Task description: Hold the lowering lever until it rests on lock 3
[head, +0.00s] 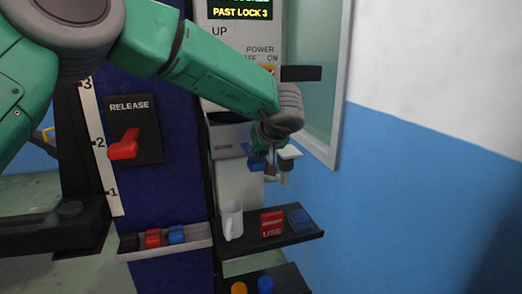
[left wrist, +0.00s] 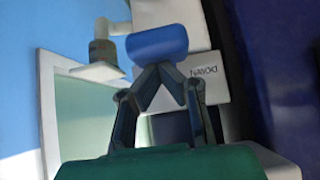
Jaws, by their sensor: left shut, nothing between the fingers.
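The lowering lever has a blue knob (left wrist: 157,43), which the left wrist view shows just beyond my fingertips, above a white plate marked DOWN (left wrist: 204,84). My left gripper (left wrist: 160,70) is shut and empty, its tips at or against the knob's near side; firm contact is hard to tell. In the head view the left gripper (head: 268,160) reaches down in front of the control column, and its wrist hides part of the lever. The display (head: 241,11) reads PAST LOCK 3. A scale (head: 100,145) shows marks 1, 2 and 3. My right gripper is not in view.
A red lever (head: 124,145) sits on the RELEASE panel at left. A tray (head: 165,250) holds small coloured blocks. A wall closes the right side.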

